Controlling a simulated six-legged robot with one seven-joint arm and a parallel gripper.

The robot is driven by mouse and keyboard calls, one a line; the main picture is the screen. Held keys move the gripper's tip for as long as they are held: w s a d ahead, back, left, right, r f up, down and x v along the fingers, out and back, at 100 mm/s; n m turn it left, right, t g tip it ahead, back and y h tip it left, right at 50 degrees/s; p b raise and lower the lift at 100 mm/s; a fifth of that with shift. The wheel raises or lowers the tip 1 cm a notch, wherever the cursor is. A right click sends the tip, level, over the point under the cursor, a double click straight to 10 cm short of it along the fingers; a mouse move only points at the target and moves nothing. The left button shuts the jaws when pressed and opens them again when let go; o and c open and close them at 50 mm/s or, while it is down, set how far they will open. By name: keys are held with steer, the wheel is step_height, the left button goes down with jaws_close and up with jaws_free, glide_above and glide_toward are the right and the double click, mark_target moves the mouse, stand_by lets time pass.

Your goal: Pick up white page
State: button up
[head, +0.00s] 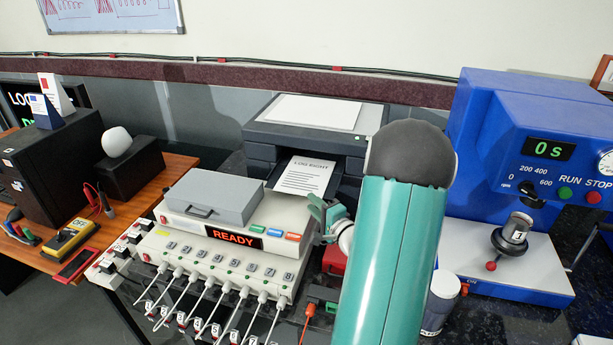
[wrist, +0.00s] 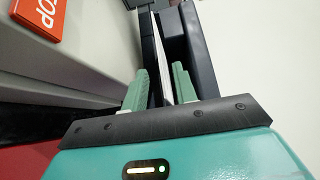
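My gripper (head: 324,208) is just in front of the page's near right corner, partly hidden by my arm. In the wrist view my gripper (wrist: 160,88) is open, its two green fingers apart. A thin white strip, which looks like the page seen edge-on (wrist: 163,58), runs between the fingers beside dark printer parts. I cannot tell whether either finger touches it.
A cream tester (head: 232,238) reading "READY", with a grey lid box (head: 212,192) on top, stands left of my gripper. A blue machine (head: 520,130) stands at the right. Cables and a red box (head: 334,261) lie below my gripper.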

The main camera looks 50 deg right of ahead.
steer(key=w, duration=0.2)
steer(key=w+d, duration=0.1)
steer(key=w, duration=0.2)
steer(key=shift+d, duration=0.1)
jaws_close()
